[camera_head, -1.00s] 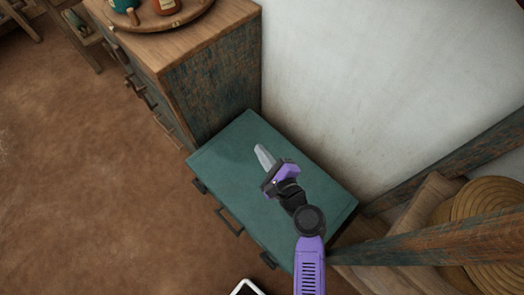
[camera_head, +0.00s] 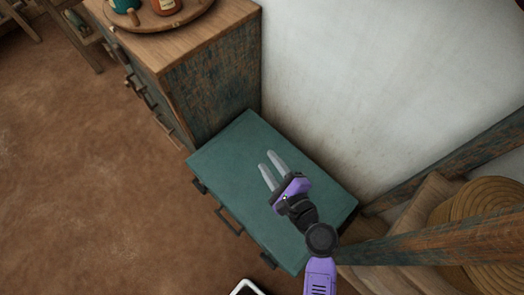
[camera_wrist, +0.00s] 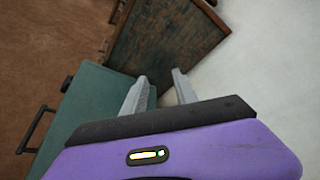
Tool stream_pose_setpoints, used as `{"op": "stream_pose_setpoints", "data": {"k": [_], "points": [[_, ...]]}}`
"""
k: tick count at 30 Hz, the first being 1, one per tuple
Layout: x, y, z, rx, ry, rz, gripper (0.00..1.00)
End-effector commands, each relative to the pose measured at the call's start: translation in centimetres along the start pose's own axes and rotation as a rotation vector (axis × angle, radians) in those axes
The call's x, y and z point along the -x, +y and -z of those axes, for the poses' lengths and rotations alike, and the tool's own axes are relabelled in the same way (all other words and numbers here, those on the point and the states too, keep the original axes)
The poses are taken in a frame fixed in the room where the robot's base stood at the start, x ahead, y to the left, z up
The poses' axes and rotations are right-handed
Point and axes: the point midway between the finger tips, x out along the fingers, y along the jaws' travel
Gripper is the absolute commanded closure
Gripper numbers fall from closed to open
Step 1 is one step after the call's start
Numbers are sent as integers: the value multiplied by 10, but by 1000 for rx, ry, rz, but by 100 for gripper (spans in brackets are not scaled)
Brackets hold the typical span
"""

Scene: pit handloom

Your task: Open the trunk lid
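The trunk is teal, and its flat lid (camera_head: 235,150) is down. Dark fittings and a handle (camera_head: 229,221) show on its front side, facing the brown floor. My gripper (camera_head: 271,162) is over the lid in the head view, its two grey fingers apart with nothing between them. In the wrist view the fingers (camera_wrist: 158,84) are also apart and empty, with the trunk lid (camera_wrist: 95,95) at the left and the trunk handle (camera_wrist: 35,130) further left. I cannot tell the exact height of the fingers above the lid.
A wooden drawer cabinet (camera_head: 210,90) stands against the trunk's far end, with a round tray (camera_head: 185,22) on top. A pale wall (camera_head: 390,90) runs along the right. A wooden beam (camera_head: 430,240) and a coiled round item (camera_head: 490,215) are at the lower right. Open floor (camera_head: 90,200) lies left.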

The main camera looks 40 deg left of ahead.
Motion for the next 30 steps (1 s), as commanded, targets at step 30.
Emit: {"op": "stream_pose_setpoints", "data": {"k": [30], "points": [[54,0,23,178,118,27,100]]}}
